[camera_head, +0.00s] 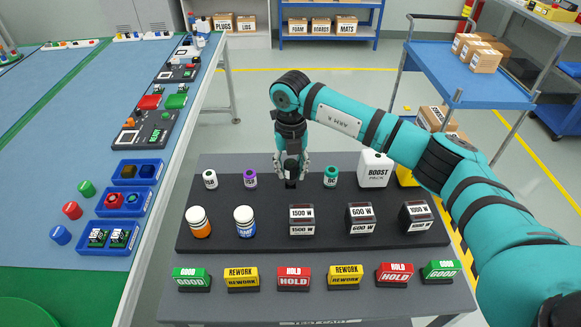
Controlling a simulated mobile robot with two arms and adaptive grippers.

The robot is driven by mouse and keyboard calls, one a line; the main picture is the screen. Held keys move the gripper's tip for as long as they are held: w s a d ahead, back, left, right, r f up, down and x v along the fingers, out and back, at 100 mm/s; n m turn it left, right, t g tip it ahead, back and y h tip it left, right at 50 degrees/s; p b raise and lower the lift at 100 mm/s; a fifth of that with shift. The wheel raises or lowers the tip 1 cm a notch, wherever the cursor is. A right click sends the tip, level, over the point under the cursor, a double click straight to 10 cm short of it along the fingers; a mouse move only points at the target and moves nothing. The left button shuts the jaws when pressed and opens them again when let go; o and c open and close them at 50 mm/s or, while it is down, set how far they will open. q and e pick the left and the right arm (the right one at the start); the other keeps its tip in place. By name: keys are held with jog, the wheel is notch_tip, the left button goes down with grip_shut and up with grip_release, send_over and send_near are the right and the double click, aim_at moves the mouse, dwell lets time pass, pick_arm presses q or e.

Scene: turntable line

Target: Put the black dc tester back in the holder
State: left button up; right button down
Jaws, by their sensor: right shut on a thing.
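My right gripper (291,165) is shut on the black dc tester (291,174), with its fingers pointing down on both sides of it. The tester is upright and mostly hidden between the fingers. It is at the back row of the dark holder board (270,203) on the grey cart, between a purple-topped tester (250,179) and a green one marked DC (331,176). I cannot tell whether its base touches the board or hangs just above it. My left gripper is not in view.
Several coloured signs (293,279) line the cart's front. A blue turntable line (85,130) runs along the left.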

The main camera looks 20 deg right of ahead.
jog(key=shift+f+b, duration=0.9)
jog(key=shift+f, duration=0.4)
jog(key=c, duration=0.9)
grip_release()
jog(key=shift+o, duration=0.2)
